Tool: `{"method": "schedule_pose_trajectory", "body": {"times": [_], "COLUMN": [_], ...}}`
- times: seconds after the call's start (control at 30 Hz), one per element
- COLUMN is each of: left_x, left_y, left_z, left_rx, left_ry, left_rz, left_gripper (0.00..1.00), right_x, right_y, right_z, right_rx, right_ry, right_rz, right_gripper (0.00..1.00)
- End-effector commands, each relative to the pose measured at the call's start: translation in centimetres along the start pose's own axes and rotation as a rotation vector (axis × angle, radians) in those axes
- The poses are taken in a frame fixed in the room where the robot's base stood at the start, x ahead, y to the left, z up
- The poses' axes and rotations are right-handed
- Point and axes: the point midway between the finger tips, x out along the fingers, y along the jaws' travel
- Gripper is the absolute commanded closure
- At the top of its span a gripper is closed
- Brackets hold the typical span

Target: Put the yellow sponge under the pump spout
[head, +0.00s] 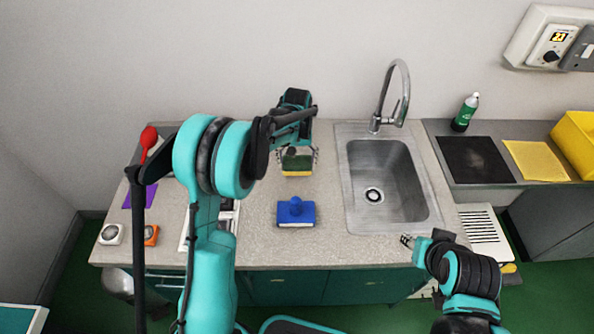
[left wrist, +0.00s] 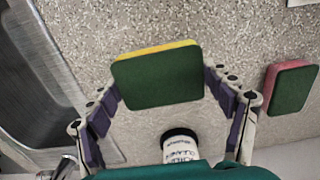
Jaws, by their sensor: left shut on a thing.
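The yellow sponge (head: 297,172) has a green top face and a yellow lower layer. It is between the fingers of my left gripper (head: 298,156), over the back of the counter left of the sink. In the left wrist view the sponge (left wrist: 158,78) sits between the purple finger pads of the left gripper (left wrist: 165,95), which is shut on it. Close by stands a white bottle (left wrist: 181,148) with a dark top and printed label; its spout cannot be made out. The head view hides this bottle. My right gripper (head: 408,241) is near the sink's front corner, its opening unclear.
A pink and green sponge (left wrist: 291,88) lies beside the gripper in the left wrist view. The steel sink (head: 357,217) and tap (head: 376,122) are to the right, with a green bottle (head: 465,112) beyond.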

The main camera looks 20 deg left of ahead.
Motion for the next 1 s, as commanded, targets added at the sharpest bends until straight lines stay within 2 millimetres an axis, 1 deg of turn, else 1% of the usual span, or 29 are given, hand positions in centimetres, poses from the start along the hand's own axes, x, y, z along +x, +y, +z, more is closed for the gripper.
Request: {"method": "schedule_pose_trajectory", "body": {"times": [0.13, 0.3, 0.33, 0.6, 0.73, 0.77, 0.8, 1.0], "left_x": [1.1, 3.8, 4.0, 4.1, 4.5, 4.4, 4.4, 4.4], "left_y": [-0.1, -0.1, -0.1, -0.1, -0.1, -0.1, -0.1, -0.1], "left_z": [-0.2, -0.1, -0.1, -0.1, -0.1, -0.1, -0.1, -0.1], "left_rx": [0.001, 0.001, 0.001, 0.0, 0.0, 0.0, 0.0, 0.0], "left_ry": [0.0, 0.0, 0.0, 0.0, 0.0, 0.0, 0.0, 0.0], "left_rz": [0.0, 0.0, 0.0, 0.0, 0.0, 0.0, 0.0, 0.0], "left_gripper": [0.29, 0.29, 0.29, 0.29, 0.29, 0.11, 0.01, 0.0], "right_x": [0.3, 1.0, 1.0, 1.0, 1.3, 1.2, 1.2, 1.2], "right_y": [0.0, 0.0, 0.0, 0.0, 0.0, 0.0, 0.0, 0.0], "right_z": [0.2, 0.7, 0.7, 0.7, 0.9, 0.9, 0.8, 0.8], "right_rx": [0.0, 0.0, 0.0, 0.0, 0.0, 0.0, 0.0, 0.0], "right_ry": [0.0, 0.0, 0.0, 0.0, 0.0, 0.0, 0.0, 0.0], "right_rz": [0.0, 0.0, 0.0, 0.0, 0.0, 0.0, 0.0, 0.0], "right_gripper": [0.6, 0.6, 0.6, 0.6, 0.6, 0.6, 0.6, 0.6]}}
